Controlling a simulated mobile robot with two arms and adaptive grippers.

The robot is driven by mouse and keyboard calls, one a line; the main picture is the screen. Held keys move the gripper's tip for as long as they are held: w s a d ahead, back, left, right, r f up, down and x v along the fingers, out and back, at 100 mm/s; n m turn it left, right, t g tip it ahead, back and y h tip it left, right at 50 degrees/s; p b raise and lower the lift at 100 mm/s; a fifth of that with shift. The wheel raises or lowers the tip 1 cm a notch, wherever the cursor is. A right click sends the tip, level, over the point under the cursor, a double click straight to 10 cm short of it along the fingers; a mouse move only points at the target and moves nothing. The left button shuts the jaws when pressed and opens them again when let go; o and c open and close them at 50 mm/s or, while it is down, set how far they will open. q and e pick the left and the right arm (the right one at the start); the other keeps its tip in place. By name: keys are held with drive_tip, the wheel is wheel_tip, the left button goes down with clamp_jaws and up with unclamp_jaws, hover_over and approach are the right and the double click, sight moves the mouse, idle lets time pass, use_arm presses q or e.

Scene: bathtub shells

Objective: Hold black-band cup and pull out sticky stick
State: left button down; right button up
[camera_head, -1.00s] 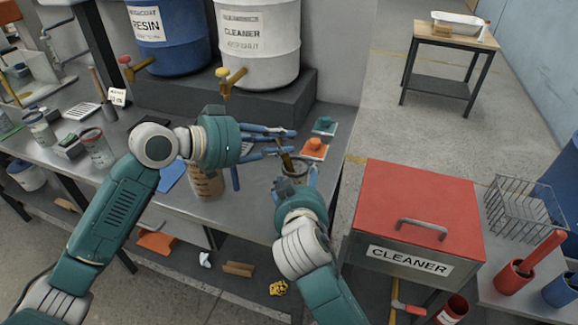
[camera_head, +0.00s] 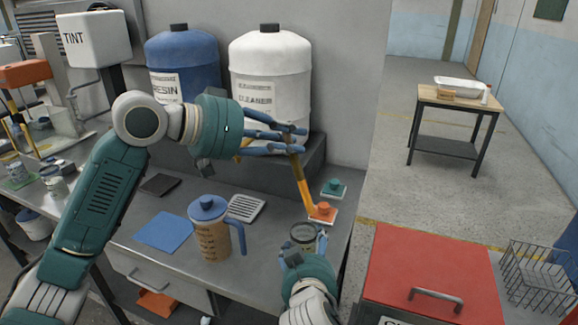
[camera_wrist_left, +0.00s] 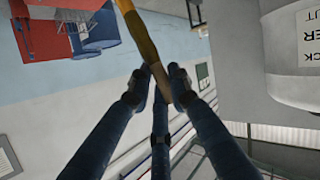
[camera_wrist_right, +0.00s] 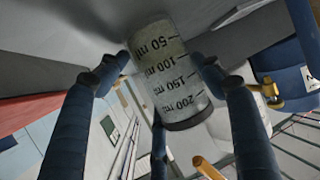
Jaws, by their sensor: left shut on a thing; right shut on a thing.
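My left gripper (camera_head: 288,140) is shut on the sticky stick (camera_head: 302,186), raised above the bench and tilted. The stick has a brown upper part and an amber lower part. Its lower tip appears just above the rim of the black-band cup (camera_head: 303,231); a small gap seems to show. The stick also crosses between the fingers in the left wrist view (camera_wrist_left: 146,38). My right gripper (camera_head: 304,247) is shut around the cup, low at the bench's front right. In the right wrist view the clear cup (camera_wrist_right: 165,75) shows ml marks and a dark band.
A blue-lidded jug (camera_head: 212,240) stands left of the cup. The white cleaner drum (camera_head: 270,85) stands behind my left gripper.

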drive_tip(key=shift+f, duration=0.1)
idle(0.3)
drive_tip(key=o, duration=1.3)
drive_tip(key=shift+o, duration=0.2)
drive_tip(key=shift+s, duration=0.1)
